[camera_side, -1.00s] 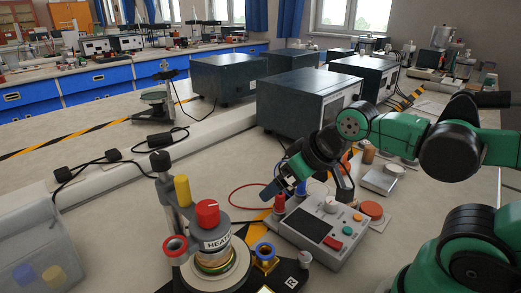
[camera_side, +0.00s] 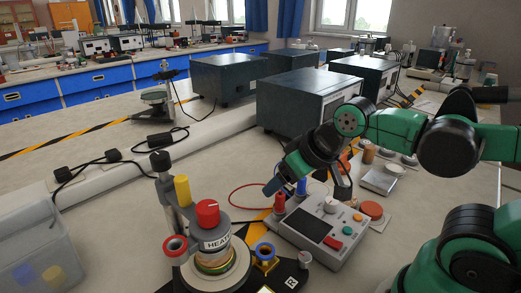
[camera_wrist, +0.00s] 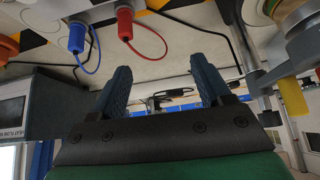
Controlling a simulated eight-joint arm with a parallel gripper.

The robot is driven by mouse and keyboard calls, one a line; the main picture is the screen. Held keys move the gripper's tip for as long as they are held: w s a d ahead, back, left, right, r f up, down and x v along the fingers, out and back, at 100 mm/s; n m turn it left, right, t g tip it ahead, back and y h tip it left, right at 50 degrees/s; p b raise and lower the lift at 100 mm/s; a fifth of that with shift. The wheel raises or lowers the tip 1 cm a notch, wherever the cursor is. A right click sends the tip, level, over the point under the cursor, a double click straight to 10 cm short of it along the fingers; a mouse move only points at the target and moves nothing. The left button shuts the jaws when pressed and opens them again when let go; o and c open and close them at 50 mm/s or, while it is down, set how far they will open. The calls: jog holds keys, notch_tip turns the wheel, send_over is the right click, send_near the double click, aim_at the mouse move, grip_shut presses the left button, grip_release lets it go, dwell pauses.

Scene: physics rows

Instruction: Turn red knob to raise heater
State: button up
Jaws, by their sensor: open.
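The red knob (camera_side: 207,212) sits on top of the grey upright heater (camera_side: 216,243), which stands on a round base at front centre in the side view. My gripper (camera_side: 270,188) is to the right of the knob and higher, apart from it, above the red plug. In the wrist view my gripper (camera_wrist: 160,66) shows two blue fingers spread wide with nothing between them. Part of the heater assembly (camera_wrist: 290,12) shows at the upper right of the wrist view. I cannot make out the knob clearly there.
A yellow cylinder (camera_side: 182,190) stands behind the knob, and a red ring (camera_side: 175,247) is at its left. A red plug (camera_side: 279,202), a blue plug (camera_side: 301,187) and a grey control box (camera_side: 323,230) lie right of the heater. A clear bin (camera_side: 38,240) is at far left.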

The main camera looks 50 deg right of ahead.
aim_at(207, 206)
jog(key=a+r+m+g, duration=0.2)
jog(key=a+r+m, duration=0.1)
jog(key=a+m, duration=0.1)
jog(key=w+a+r+m+g, duration=0.1)
jog(key=a+r+m+g, duration=0.1)
jog(key=a+r+m, duration=0.1)
jog(key=a+r+m+g, duration=0.2)
jog(key=a+r+m, duration=0.1)
jog(key=a+m, duration=0.2)
jog(key=shift+w+a+g, duration=0.15)
jog(key=shift+a+g, duration=0.25)
jog(key=shift+a, duration=0.8)
jog(key=shift+a+f, duration=0.1)
jog(key=shift+a, duration=0.05)
jog(key=shift+f, duration=2.65)
grip_shut()
